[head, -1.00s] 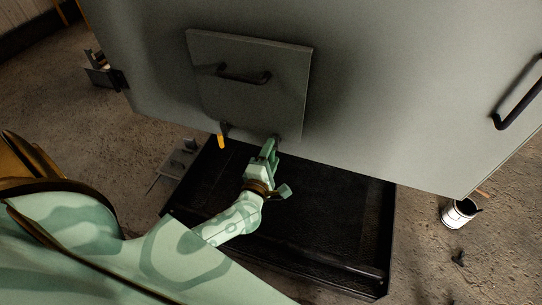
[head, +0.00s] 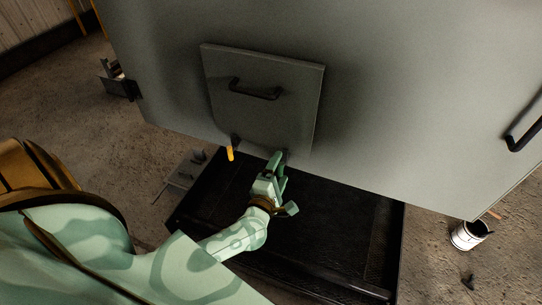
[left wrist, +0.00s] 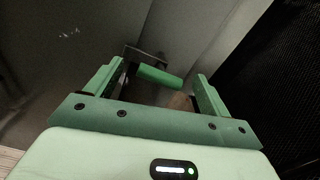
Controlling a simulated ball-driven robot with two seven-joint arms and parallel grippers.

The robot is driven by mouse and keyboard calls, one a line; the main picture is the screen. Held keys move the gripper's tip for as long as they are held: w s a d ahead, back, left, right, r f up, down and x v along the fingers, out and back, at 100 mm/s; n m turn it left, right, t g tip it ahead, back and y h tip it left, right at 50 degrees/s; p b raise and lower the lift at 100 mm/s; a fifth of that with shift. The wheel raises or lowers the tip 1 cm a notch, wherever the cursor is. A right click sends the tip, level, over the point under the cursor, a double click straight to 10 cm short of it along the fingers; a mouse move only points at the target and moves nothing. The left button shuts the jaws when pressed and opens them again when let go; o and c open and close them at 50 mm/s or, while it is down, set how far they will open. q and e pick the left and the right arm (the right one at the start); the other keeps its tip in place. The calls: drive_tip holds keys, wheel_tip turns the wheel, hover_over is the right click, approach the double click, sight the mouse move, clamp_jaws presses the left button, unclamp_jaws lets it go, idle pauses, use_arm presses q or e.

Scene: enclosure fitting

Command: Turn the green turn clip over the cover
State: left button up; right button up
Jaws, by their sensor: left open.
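The green turn clip (left wrist: 160,76) shows in the left wrist view as a short green bar on a dark mount, lying between my open fingers. It spans much of the gap, and I cannot tell whether a finger touches it. The cover (head: 263,115) is a grey square plate with a dark handle on the cabinet front. My left gripper (head: 277,162) is open at the cover's lower edge, right of its middle, and mostly hides the clip in the head view. The left gripper also shows in the left wrist view (left wrist: 158,85). My right gripper is not in view.
A yellow-orange clip (head: 230,153) hangs at the cover's lower left edge. A black tray (head: 335,215) lies below the cabinet (head: 420,90). A white can (head: 467,236) stands on the floor at right. A dark bar handle (head: 523,137) is on the cabinet at far right.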

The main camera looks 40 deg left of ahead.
use_arm(q)
drive_tip(key=b+v, duration=0.1)
drive_tip(key=v, duration=1.5)
drive_tip(key=shift+b, duration=0.4)
drive_tip(key=shift+w+d, duration=0.1)
drive_tip(key=s+d+f+m+g+h+b, duration=0.25)
drive_tip(key=s+f+m+g, duration=0.2)
drive_tip(key=f+m, duration=0.65)
drive_tip(key=s+d+f+m+g+h+b, duration=0.1)
drive_tip(key=s+d+f+m+g+h, duration=0.35)
drive_tip(key=f, duration=1.05)
drive_tip(key=s+a+f+m+g+y+b, duration=0.1)
drive_tip(key=s+a+f+m+g+b, duration=0.1)
drive_tip(key=s+f, duration=0.4)
drive_tip(key=s+a+f+m+g+y+b, duration=0.1)
drive_tip(key=s+a+f+m+g+b, duration=0.2)
drive_tip(key=f, duration=0.9)
drive_tip(key=s+a+f+m+g+y+b, duration=0.1)
drive_tip(key=s+a+f+m+g+b, duration=0.1)
drive_tip(key=s+f+m+b, duration=0.4)
drive_tip(key=shift+s+a+f+g+b, duration=0.35)
drive_tip(key=shift+s+f+b, duration=0.35)
drive_tip(key=shift+s+f, duration=1.25)
